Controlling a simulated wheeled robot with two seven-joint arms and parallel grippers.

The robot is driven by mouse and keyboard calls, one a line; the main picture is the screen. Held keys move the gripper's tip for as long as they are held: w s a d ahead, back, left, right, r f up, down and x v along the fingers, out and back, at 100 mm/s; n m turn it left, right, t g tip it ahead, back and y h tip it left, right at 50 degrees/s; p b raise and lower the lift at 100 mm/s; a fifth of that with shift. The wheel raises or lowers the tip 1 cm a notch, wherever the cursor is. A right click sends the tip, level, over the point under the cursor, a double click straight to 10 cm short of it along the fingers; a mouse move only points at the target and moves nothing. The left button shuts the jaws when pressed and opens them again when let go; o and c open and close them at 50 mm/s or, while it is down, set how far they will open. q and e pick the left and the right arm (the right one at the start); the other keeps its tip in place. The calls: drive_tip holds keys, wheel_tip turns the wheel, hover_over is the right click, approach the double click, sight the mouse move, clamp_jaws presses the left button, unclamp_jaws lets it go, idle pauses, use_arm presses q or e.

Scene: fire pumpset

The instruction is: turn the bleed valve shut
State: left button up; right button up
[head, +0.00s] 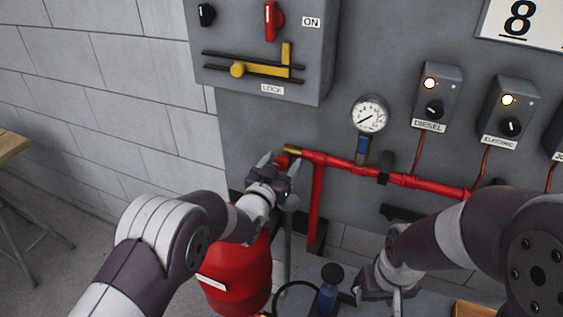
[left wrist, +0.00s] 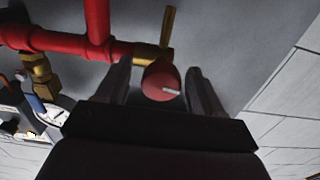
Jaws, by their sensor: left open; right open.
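The bleed valve shows in the left wrist view as a round red knob (left wrist: 160,82) with a white mark, beside a brass fitting (left wrist: 152,52) at the end of the red pipe. In the head view the knob (head: 282,160) is mostly hidden behind my left gripper (head: 280,163). The left gripper is open, with one finger on either side of the knob; I cannot tell whether they touch it. My right gripper (head: 385,292) is open and low at the bottom of the head view, away from the valve, its fingers partly out of sight.
The red pipe (head: 340,163) runs right along the grey panel. A pressure gauge (head: 370,114) with a blue-handled valve (head: 363,149) stands above it. A grey box with a yellow slide (head: 262,70) hangs above. A red tank (head: 240,275) stands below my left arm.

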use_arm(q)
drive_tip(key=shift+w+f, duration=0.1)
drive_tip(key=shift+w, duration=0.2)
drive_tip(key=shift+s, duration=0.15)
drive_tip(key=c, duration=1)
drive_tip(key=shift+c, duration=0.2)
use_arm(e)
drive_tip(key=shift+w, duration=0.1)
drive_tip(key=shift+f, duration=0.15)
use_arm(q)
drive_tip(key=shift+f+m+b, duration=0.15)
drive_tip(key=shift+m+b, duration=0.45)
drive_tip(key=shift+b, duration=0.25)
drive_tip(key=m+b, duration=1.3)
drive_tip(key=b, duration=0.3)
drive_tip(key=shift+f, duration=0.1)
use_arm(e)
wheel_tip(320, 180, down, 17)
drive_tip(key=shift+f, duration=0.2)
use_arm(q)
drive_tip(key=shift+r+m+b, duration=0.2)
drive_tip(key=shift+m+b, duration=0.7)
drive_tip(key=shift+m, duration=0.1)
use_arm(e)
drive_tip(key=shift+f, duration=0.9)
